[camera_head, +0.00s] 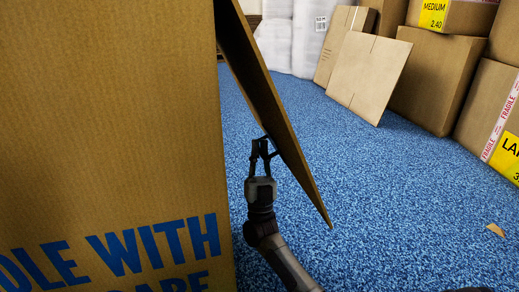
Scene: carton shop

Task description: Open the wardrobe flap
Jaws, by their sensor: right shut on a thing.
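A big brown wardrobe carton (110,130) with blue printed lettering fills the left of the head view. Its flap (262,85) hangs out from the carton's upper right edge and slants down to the right, so a gap shows between flap and carton wall. My right gripper (261,146) points upward in that gap and is shut on the flap, near the middle of its length. The inside of the carton is not visible. My left gripper is not in view.
Flat cardboard sheets (369,75) lean against stacked cartons (436,80) at the back right. White wrapped rolls (290,40) stand at the back. A cardboard scrap (495,230) lies on the blue carpet (400,200), which is otherwise clear right of the flap.

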